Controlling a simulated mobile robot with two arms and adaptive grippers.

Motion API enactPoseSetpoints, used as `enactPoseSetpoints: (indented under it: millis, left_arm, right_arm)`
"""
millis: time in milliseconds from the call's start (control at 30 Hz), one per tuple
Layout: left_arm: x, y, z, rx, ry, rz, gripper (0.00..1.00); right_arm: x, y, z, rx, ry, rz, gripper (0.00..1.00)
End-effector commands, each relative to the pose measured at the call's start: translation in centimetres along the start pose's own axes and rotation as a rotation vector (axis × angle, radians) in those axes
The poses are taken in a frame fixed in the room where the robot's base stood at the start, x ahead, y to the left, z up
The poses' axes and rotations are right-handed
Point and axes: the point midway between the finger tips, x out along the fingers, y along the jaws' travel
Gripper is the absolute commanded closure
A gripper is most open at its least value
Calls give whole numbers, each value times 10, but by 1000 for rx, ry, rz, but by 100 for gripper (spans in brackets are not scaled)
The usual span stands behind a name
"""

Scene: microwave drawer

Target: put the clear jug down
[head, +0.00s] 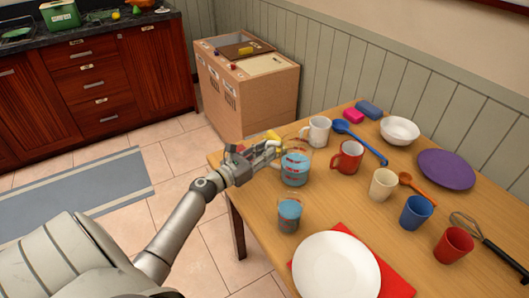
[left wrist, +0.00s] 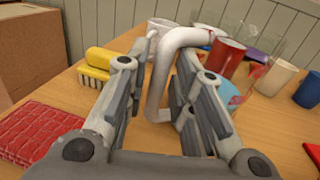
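The clear jug (head: 295,166), with blue liquid and red markings, is upright at the left part of the wooden table; I see no clear gap under it. My left gripper (head: 270,151) reaches it from the left, at its handle. In the left wrist view the pale jug handle (left wrist: 160,85) stands between the fingers of my left gripper (left wrist: 164,70), which are drawn in close on both sides of it. The jug's body shows only in part there, behind the right finger. My right gripper is not in view.
A red mug (head: 347,157) stands close right of the jug, a white mug (head: 316,131) behind it. A cup with blue content (head: 288,216) and a white plate (head: 336,266) are nearer. A yellow brush (left wrist: 97,62) and red textured item (left wrist: 38,132) lie left of the gripper.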

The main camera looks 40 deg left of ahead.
Motion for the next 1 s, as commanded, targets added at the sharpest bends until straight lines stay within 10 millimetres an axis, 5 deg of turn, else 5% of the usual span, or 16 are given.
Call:
enactPoseSetpoints:
  millis: [467,1000]
  left_arm:
    - [-3,0,2,0,1,0,65]
    - [-94,0,1,1,2,0,65]
  right_arm:
    - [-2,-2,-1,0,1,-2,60]
    - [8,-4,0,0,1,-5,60]
